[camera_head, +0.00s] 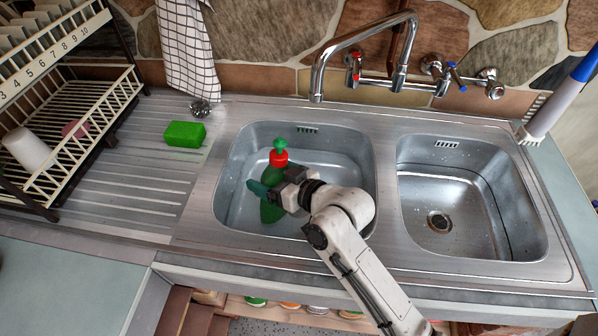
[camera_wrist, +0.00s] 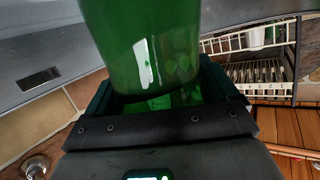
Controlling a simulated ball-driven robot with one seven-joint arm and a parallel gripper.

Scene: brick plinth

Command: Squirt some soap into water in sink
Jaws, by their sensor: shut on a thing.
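A green soap bottle (camera_head: 270,212) with a red collar and green pump top is over the left sink basin (camera_head: 232,165). It looks roughly upright, with the pump at the top. My gripper (camera_head: 274,192) is shut around the bottle's body. In the wrist view the green bottle (camera_wrist: 145,45) fills the space between the dark jaws of my gripper (camera_wrist: 155,108). Clear water seems to lie in the left basin, and my arm and the bottle hide part of it. I cannot tell how far the bottle's base is above the water.
A chrome faucet (camera_head: 365,37) arches behind the basins, its spout near the left basin's back edge. The right basin (camera_head: 470,195) looks empty. A green sponge (camera_head: 185,134) lies on the drainboard, beside a dish rack (camera_head: 105,98). A checked towel (camera_head: 187,50) hangs behind.

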